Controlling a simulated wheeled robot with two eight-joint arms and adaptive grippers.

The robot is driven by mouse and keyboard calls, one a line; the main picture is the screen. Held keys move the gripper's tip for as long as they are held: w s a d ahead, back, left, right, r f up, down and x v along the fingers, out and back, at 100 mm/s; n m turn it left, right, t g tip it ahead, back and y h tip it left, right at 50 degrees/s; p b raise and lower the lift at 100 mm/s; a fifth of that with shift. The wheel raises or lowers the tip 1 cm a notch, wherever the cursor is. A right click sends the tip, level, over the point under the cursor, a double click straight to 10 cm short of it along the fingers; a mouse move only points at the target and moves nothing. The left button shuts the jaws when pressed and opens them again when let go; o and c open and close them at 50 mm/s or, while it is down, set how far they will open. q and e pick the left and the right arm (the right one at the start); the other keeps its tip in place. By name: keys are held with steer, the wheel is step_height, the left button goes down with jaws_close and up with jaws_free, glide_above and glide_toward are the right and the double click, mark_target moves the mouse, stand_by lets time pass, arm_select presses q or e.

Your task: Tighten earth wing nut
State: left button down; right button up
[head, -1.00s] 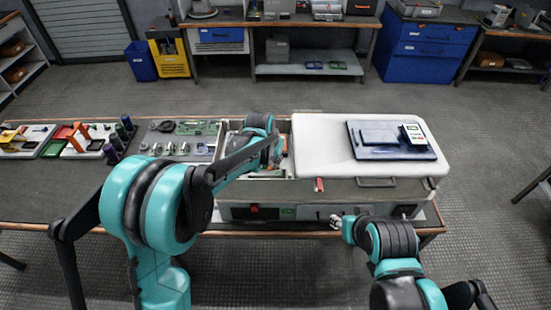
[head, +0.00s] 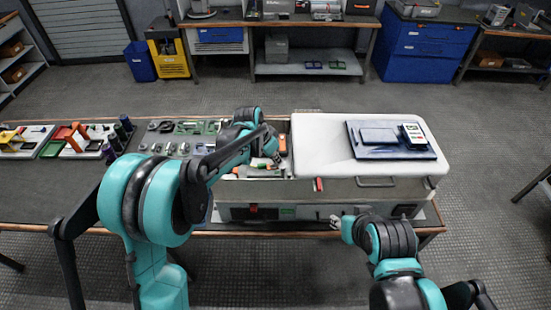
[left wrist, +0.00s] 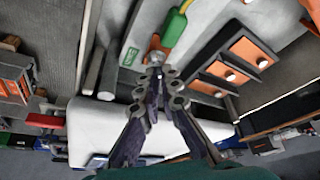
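In the left wrist view, a small round metal fitting (left wrist: 155,57), which looks like the earth stud with its wing nut, sits at the end of a green cable with a yellow sleeve (left wrist: 169,28). My left gripper (left wrist: 158,78) points at it, its dark jointed fingers converging just in front of the fitting. Whether they touch it I cannot tell. In the head view my left gripper (head: 274,159) is inside the open bay of the cabinet (head: 262,178), and the nut is hidden there. My right gripper (head: 336,222) hangs in front of the cabinet, away from the bay.
A white lid (head: 310,150) covers the cabinet's right part, with a blue tray and meter (head: 411,134) on it. Orange-faced blocks (left wrist: 243,48) stand beside the fitting. Trays of tools (head: 183,138) lie on the bench at left.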

arm_select(q)
steer(key=shift+s+m+g+h, duration=0.1)
steer(key=shift+m+g+h, duration=0.35)
steer(key=shift+m, duration=1.45)
steer(key=c, duration=1.7)
jaws_free()
steer(key=shift+c, duration=0.2)
steer(key=shift+a, duration=0.1)
steer(key=v, duration=1.2)
steer(key=shift+r, duration=0.1)
